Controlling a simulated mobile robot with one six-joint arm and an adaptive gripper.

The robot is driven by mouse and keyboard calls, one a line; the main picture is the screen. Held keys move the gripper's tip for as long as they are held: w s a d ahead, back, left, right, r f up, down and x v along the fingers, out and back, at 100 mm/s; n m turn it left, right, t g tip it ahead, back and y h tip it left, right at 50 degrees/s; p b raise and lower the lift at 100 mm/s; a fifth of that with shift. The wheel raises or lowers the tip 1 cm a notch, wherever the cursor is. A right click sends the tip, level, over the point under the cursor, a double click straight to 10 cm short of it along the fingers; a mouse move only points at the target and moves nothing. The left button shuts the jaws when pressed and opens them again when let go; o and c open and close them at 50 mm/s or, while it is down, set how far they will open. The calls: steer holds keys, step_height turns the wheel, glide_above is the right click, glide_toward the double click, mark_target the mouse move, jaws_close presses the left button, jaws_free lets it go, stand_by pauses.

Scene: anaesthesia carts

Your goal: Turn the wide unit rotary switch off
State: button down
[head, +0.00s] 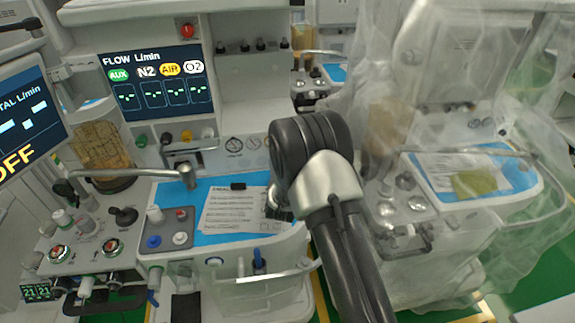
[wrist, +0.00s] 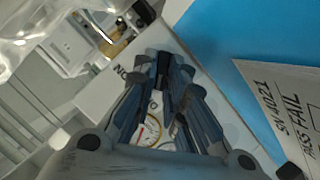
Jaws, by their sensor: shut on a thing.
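The wide unit (head: 240,100) stands in the middle of the head view, with a lit flow display (head: 155,82) and a blue worktop. My gripper (head: 279,208) is at the right end of this worktop, mostly hidden behind my wrist. In the wrist view my gripper (wrist: 164,78) points at a white panel (wrist: 108,88) with "ON" lettering beside the blue surface. Its fingers are close together, shut on the rotary switch, which they almost fully hide. The switch's exact angle cannot be told.
A printed sheet (head: 238,210) lies on the worktop left of my gripper. A round gauge (wrist: 150,131) shows between the fingers. Right of my arm stands another cart under clear plastic sheeting (head: 440,80). A narrower unit with an "OFF" display (head: 30,115) is at the left.

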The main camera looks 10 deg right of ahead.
steer(key=c, duration=1.7)
jaws_free()
steer(key=shift+w+r, duration=0.2)
steer(key=shift+w, duration=0.05)
steer(key=shift+o, duration=0.3)
steer(key=shift+f, duration=0.1)
steer(key=shift+s, duration=0.1)
steer(key=v, duration=1.2)
